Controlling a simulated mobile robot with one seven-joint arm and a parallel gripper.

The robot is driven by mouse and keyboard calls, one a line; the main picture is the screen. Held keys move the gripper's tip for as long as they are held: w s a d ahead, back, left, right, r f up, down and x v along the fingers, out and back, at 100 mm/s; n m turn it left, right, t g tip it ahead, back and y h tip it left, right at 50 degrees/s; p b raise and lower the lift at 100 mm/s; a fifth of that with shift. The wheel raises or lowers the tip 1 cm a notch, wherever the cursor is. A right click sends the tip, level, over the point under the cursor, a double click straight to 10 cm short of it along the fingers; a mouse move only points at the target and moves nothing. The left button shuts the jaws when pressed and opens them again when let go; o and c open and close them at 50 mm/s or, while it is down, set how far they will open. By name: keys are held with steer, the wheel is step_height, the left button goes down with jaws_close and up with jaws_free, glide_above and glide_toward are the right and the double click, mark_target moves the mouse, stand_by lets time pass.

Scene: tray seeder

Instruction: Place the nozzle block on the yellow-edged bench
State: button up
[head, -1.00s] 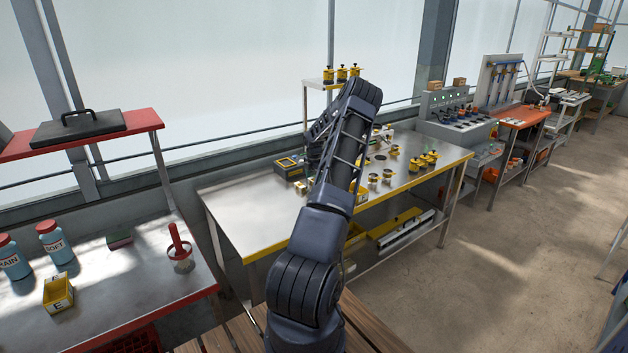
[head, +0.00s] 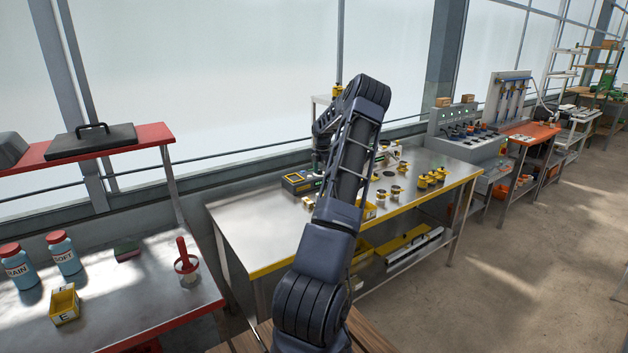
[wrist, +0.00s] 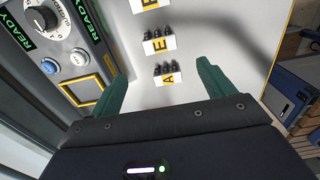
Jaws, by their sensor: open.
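The yellow-edged bench (head: 250,230) stands in the middle of the head view, with my arm reaching over it. In the wrist view, small white blocks with dark nozzle-like tips and yellow letter labels stand in a row on a pale surface. The A block (wrist: 168,80) shows between my fingertips, the E block (wrist: 158,45) lies beyond it, and another is cut off at the top. My gripper (wrist: 160,77) has its green fingers apart and holds nothing. Whether the fingers are level with the A block cannot be told.
A control panel (wrist: 50,45) with a knob, buttons and READY labels is close to the left finger. Small yellow-and-metal pots (head: 432,177) stand on the bench's right part. The bench's left part is bare. A red-edged bench (head: 120,300) stands at left.

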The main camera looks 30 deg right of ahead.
steer(key=s+a+r+m+h, duration=0.1)
steer(key=s+a+r+m, duration=0.25)
steer(key=a+r, duration=0.6)
steer(key=s+a+r+m+t+h, duration=0.15)
steer(key=s+a+r, duration=0.35)
steer(key=a, duration=0.8)
steer(key=s+a+r+m+g, duration=0.1)
steer(key=s+a+r+m, duration=0.2)
steer(key=a+r, duration=0.7)
steer(key=s+a+r+m+t, duration=0.25)
steer(key=s+a+m, duration=0.25)
steer(key=s+a, duration=0.85)
steer(key=s+a+f+m+y, duration=0.1)
steer(key=s+a+m, duration=0.1)
steer(key=s, duration=0.6)
steer(key=s+a+f+m+t+y, duration=0.1)
steer(key=s+a+m, duration=0.1)
steer(key=s, duration=0.7)
steer(key=shift+a+f+m+t, duration=0.2)
steer(key=shift+f+m+t, duration=0.1)
steer(key=shift+m, duration=0.2)
